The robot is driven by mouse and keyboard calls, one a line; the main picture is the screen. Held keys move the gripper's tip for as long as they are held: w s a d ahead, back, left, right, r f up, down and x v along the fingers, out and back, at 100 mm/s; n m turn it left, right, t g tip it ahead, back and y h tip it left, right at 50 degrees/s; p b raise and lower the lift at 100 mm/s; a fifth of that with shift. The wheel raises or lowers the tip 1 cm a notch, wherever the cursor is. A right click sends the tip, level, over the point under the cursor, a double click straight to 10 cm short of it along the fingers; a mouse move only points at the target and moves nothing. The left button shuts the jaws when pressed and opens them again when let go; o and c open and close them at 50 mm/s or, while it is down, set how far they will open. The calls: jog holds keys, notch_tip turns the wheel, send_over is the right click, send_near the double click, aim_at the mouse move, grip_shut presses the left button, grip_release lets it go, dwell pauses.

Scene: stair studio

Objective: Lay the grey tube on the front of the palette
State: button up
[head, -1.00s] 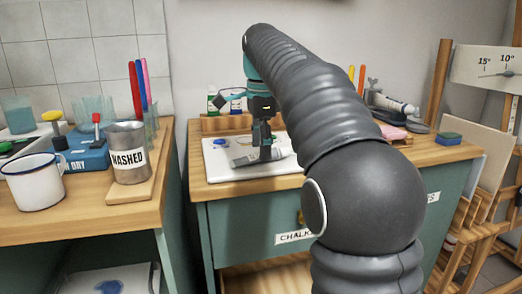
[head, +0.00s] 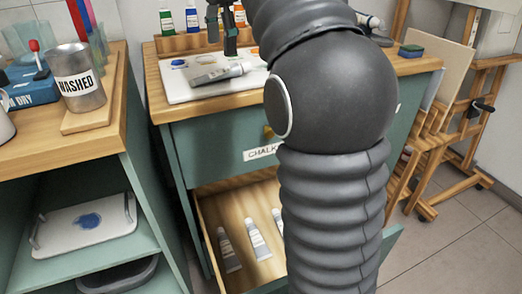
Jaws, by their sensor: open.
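The grey tube (head: 218,75) lies on its side on the front part of the white palette (head: 178,92), with its pale cap end to the right. The palette lies flat on the wooden top of the green cabinet and has a blue paint patch near its back left. My gripper (head: 230,50) is open and points down just above and behind the tube, apart from it. Its upper part is cut off by the top of the picture, and my arm hides the right side of the palette.
An open drawer (head: 235,205) below holds several tubes. Paint bottles (head: 191,18) stand behind the palette. A green-blue sponge (head: 411,51) lies at the cabinet's right, beside a wooden easel.

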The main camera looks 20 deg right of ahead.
jog(key=s+a+f+n+t, duration=0.1)
jog(key=s+f+n+t, duration=0.3)
jog(key=s+f+n, duration=1.1)
jog(key=s+f, duration=0.9)
jog(key=f, duration=0.1)
jog(key=shift+s+n, duration=0.3)
jog(key=shift+n, duration=0.1)
jog(key=shift+f, duration=0.1)
